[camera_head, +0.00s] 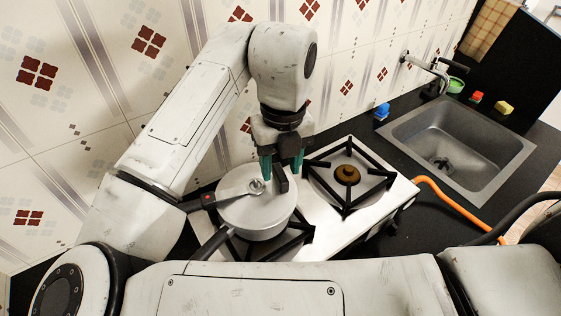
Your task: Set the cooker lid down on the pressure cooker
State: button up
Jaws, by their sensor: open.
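The pressure cooker (262,234) is a pale metal pot on the left burner of the stove, with its dark handle (208,246) pointing to the lower left. The cooker lid (235,210) lies over the pot's mouth and looks level. Its black handle with a red mark (207,199) points left, and a round metal valve (257,186) stands on it. Whether the lid's rim is fully seated cannot be told. A dark part between the fingers hides some of the lid's edge; contact is unclear.
The right burner (347,175) is empty, with a black grate on the white stove. An orange hose (452,203) runs from the stove's right side. A sink (455,145) with a tap (425,65) lies right. Blue (382,111), red and yellow items stand around it. The tiled wall is close behind.

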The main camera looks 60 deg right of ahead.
notch_tip(320, 180, up, 11)
jog(key=shift+d+b, duration=0.15)
jog(key=shift+b, duration=0.2)
jog(key=shift+s+f, duration=0.1)
jog(key=shift+f, duration=0.05)
dwell(0.6)
